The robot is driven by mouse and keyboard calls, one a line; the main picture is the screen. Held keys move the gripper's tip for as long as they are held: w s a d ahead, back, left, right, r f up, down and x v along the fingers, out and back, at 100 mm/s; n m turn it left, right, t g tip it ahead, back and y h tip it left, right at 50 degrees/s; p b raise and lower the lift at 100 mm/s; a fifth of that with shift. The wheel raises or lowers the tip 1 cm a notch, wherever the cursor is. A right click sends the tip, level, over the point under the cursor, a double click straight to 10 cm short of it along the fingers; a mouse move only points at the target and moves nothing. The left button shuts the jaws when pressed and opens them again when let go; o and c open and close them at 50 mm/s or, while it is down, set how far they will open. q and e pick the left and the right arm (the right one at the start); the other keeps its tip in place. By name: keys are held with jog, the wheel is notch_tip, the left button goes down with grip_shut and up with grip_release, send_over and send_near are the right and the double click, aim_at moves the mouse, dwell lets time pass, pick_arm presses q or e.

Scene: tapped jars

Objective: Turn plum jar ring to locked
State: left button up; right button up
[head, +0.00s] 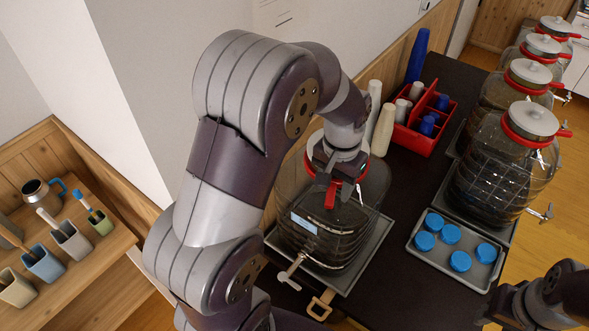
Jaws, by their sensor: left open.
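A large clear glass jar (350,228) with dark contents stands on a grey tray (363,264), with a pale label on its side and a metal tap low at the front. I cannot read the label, so I cannot confirm that this is the plum jar. Its red ring (362,177) sits around the neck, and a red lever points down the front. My left gripper (331,188) is directly over the neck, open, with its fingers close to the ring's lever. I cannot tell whether they touch. My arm and wrist hide most of the lid and ring.
Several similar jars with red rings and white lids stand at the right, the nearest being a dark-filled jar (500,170). A tray of blue caps (452,272) lies before it. A red caddy (424,120) and stacked cups (384,130) stand behind. A wooden shelf (95,262) is left.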

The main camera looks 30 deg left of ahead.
aim_at(328, 198)
pick_arm(q)
jog(key=f, duration=0.1)
jog(key=w+a+f+b, duration=0.1)
jog(key=f, duration=0.1)
jog(key=w+a+f+b, duration=0.1)
jog(key=shift+a+f, duration=0.1)
jog(key=shift+f, duration=0.1)
jog(key=shift+s+f+b, duration=0.1)
jog(key=shift+f+b, duration=0.15)
jog(key=shift+b, duration=0.25)
jog(key=shift+s+d+f+b, duration=0.4)
jog(key=shift+s+d+b, duration=0.1)
jog(key=shift+d+b, duration=0.15)
jog(key=shift+f+b, duration=0.3)
jog(key=shift+w+a+r, duration=0.1)
jog(key=shift+r, duration=0.05)
jog(key=shift+w+a+f, duration=0.3)
jog(key=shift+a+f, duration=0.05)
jog(key=shift+f, duration=0.1)
jog(key=shift+s+d+f, duration=0.1)
jog(key=shift+f, duration=0.3)
jog(key=shift+f+b, duration=0.25)
jog(key=shift+b, duration=0.1)
jog(key=shift+a, duration=0.2)
pick_arm(e)
notch_tip(328, 198, down, 6)
jog(key=w+a, duration=0.1)
jog(key=shift+w+a, duration=0.15)
jog(key=shift+a, duration=0.05)
